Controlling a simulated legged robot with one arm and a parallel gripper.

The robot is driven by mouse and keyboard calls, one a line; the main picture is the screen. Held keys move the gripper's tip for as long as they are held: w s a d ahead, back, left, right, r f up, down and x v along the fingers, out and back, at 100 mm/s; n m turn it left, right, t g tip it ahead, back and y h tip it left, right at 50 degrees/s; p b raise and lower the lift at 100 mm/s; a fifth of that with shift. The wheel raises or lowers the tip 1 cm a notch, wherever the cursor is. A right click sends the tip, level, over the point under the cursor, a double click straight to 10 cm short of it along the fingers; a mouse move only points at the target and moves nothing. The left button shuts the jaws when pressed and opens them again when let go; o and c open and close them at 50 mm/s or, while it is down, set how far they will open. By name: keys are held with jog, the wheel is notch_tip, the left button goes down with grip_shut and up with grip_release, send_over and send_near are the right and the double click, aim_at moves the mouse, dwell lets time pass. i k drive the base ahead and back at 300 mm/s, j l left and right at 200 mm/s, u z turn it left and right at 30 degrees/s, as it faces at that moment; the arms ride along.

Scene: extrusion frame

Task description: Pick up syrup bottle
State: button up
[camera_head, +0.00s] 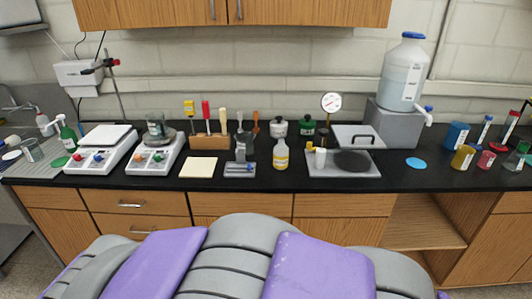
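A small bottle (281,156) with yellowish contents, a pale label and a white cap stands upright on the black counter (240,181), near the middle. It looks like the syrup bottle, but its label is too small to read. Nothing touches it. My gripper is not in view. The purple and grey shapes along the bottom look like my own body, below and in front of the counter.
Left of the bottle are a small grey device (240,169), a wooden tool block (208,141) and two hotplates. Right of it is a flat grey plate (325,165) with a gauge. A large jug (403,75) stands farther right. Wooden cabinets (235,13) hang above.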

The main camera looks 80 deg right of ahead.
aim_at(280, 151)
jog(key=z, duration=2.65)
